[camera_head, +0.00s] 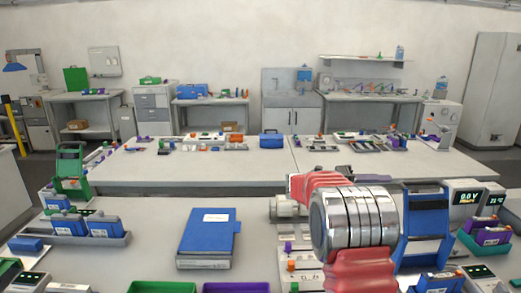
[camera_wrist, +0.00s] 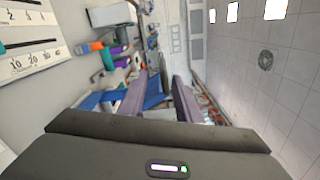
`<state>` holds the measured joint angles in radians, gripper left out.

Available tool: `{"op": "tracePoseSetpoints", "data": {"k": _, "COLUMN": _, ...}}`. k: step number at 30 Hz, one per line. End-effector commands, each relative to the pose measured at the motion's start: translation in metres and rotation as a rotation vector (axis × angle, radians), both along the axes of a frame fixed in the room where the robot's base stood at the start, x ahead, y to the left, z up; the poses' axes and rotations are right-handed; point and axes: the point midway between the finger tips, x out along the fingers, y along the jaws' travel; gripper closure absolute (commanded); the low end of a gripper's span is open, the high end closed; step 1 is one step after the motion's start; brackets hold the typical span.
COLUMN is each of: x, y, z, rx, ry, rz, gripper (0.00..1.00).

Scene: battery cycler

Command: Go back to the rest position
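My gripper (camera_wrist: 160,88) shows in the wrist view as two grey-purple fingers with a clear gap between them. It is open, and nothing is held between the fingers. The wrist view is tilted sideways, with benches beyond the fingers and the ceiling on the right. In the head view my red and chrome arm is folded over the right half of the near bench (camera_head: 150,268).
A blue flat box (camera_head: 207,238) lies left of my arm. Blue battery packs sit in a grey tray (camera_head: 122,240) at left. A blue rack (camera_head: 425,222) and meters (camera_head: 466,199) stand close on the right. A second bench (camera_head: 190,174) stands behind.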

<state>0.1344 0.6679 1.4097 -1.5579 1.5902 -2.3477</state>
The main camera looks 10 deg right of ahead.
Motion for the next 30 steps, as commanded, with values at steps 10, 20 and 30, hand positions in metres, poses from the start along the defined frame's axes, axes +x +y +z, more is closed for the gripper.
{"op": "tracePoseSetpoints", "data": {"k": 10, "x": 0.004, "y": 0.001, "z": -0.017, "rx": 0.018, "ry": -0.275, "rz": 0.011, "gripper": 0.69}}
{"op": "tracePoseSetpoints", "data": {"k": 20, "x": -0.022, "y": 0.015, "z": -0.097, "rx": 0.180, "ry": -0.692, "rz": -0.104, "gripper": 0.69}}
{"op": "tracePoseSetpoints", "data": {"k": 30, "x": -0.077, "y": 0.061, "z": -0.136, "rx": 0.323, "ry": -1.183, "rz": -0.383, "gripper": 0.69}}
